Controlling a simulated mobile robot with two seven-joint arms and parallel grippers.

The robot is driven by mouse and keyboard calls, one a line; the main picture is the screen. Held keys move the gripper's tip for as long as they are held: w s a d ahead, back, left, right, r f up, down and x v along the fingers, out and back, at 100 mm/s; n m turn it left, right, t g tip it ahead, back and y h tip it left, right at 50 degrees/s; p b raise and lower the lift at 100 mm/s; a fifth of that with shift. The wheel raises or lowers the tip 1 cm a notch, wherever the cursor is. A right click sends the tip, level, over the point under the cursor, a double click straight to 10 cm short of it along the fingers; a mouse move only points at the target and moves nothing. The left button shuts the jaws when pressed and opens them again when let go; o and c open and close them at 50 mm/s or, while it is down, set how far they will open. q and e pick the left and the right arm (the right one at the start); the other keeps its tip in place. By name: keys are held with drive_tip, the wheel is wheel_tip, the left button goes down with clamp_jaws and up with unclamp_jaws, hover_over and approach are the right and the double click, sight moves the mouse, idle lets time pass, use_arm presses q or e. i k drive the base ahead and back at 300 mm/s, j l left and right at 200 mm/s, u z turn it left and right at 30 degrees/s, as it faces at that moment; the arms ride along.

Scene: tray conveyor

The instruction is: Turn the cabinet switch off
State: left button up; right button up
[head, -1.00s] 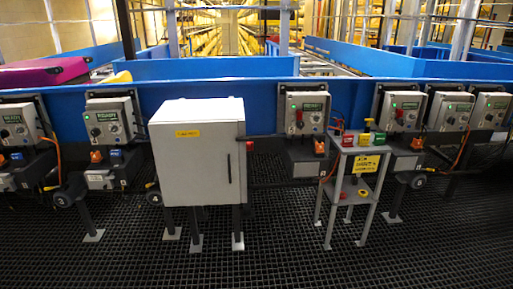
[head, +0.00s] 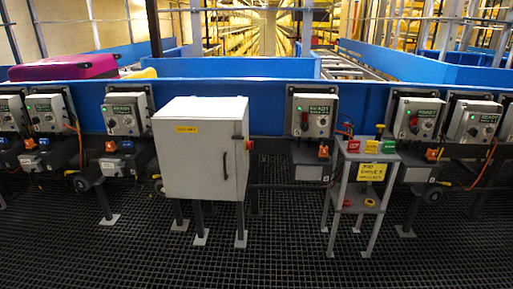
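A light grey cabinet (head: 200,150) stands on dark legs left of the middle in the head view. Its front door is shut and has a black handle (head: 225,166). A red switch (head: 248,144) on a small yellow plate sits on the cabinet's right side. The switch is small, and I cannot tell which position it is in. Neither of my grippers shows in the view.
A small grey stand (head: 366,157) with red, green and yellow items and a yellow sign (head: 371,172) is right of the cabinet. Control boxes (head: 311,115) line the blue conveyor wall (head: 270,97). Dark grid floor (head: 290,255) in front is clear.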

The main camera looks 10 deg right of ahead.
sight(249, 144)
drive_tip(key=l, duration=0.4)
drive_tip(key=k+l+u, duration=0.15)
drive_tip(key=l, duration=0.2)
drive_tip(key=k+l, duration=0.1)
drive_tip(key=l, duration=0.3)
drive_tip(key=i+l+u, duration=0.1)
drive_tip(key=u, duration=0.3)
drive_tip(key=i+l+u, duration=0.15)
drive_tip(key=u, duration=0.25)
drive_tip(key=i+l+u, duration=0.2)
drive_tip(key=i+l, duration=0.15)
drive_tip(key=i+l+u, duration=0.2)
drive_tip(key=l, duration=0.3)
drive_tip(key=i+l, duration=0.25)
drive_tip(key=l, duration=0.15)
drive_tip(key=i+l, duration=0.25)
drive_tip(key=l, duration=0.2)
drive_tip(key=i+l, duration=0.25)
drive_tip(key=l, duration=0.15)
drive_tip(key=i+l+u, duration=0.1)
drive_tip(key=i+l, duration=0.15)
drive_tip(key=l, duration=0.2)
